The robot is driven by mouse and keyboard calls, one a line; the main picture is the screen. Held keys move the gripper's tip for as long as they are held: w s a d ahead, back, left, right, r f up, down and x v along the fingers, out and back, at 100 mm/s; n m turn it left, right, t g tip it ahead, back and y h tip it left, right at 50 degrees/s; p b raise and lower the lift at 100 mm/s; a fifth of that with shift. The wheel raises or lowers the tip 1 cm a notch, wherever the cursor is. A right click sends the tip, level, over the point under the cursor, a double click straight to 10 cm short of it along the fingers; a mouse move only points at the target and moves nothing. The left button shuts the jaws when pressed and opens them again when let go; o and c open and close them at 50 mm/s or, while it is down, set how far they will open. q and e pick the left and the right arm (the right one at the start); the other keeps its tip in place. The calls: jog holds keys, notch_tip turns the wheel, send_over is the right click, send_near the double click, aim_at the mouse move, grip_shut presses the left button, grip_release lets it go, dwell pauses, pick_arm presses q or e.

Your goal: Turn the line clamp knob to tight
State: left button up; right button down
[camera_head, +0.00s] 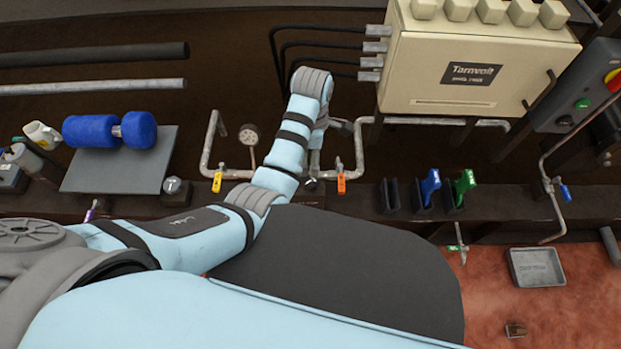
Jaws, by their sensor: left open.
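My left arm reaches up from the lower left and bends down at its wrist. My left gripper (314,168) is open and points down at the pipe bench, between a yellow-handled valve (217,182) and an orange-handled valve (341,182). It is small and partly covered by my wrist. A small grey piece shows at its tips; I cannot tell whether they touch it. I cannot make out the line clamp knob for certain. A round grey knob (172,186) stands on the bench further left, apart from the gripper. My right gripper is not in view.
A beige box (480,60) with black cables stands behind, and a pressure gauge (249,134) rises beside the pipe. Black, blue and green handles (430,187) stand to the right. A blue roller-shaped part (90,131) lies on a grey plate (110,177). A grey tray (536,267) sits lower right.

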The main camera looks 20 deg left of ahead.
aim_at(311, 181)
pick_arm(q)
notch_tip(311, 181, down, 12)
jog(key=b, duration=0.5)
jog(key=shift+r, duration=0.15)
jog(key=shift+f+b, duration=0.35)
jog(key=shift+f, duration=0.1)
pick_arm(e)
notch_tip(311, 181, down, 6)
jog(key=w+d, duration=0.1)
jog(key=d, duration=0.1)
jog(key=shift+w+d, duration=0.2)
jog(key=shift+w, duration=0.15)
pick_arm(q)
jog(key=shift+r, duration=0.1)
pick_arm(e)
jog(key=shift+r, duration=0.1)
pick_arm(q)
jog(key=c, duration=1.2)
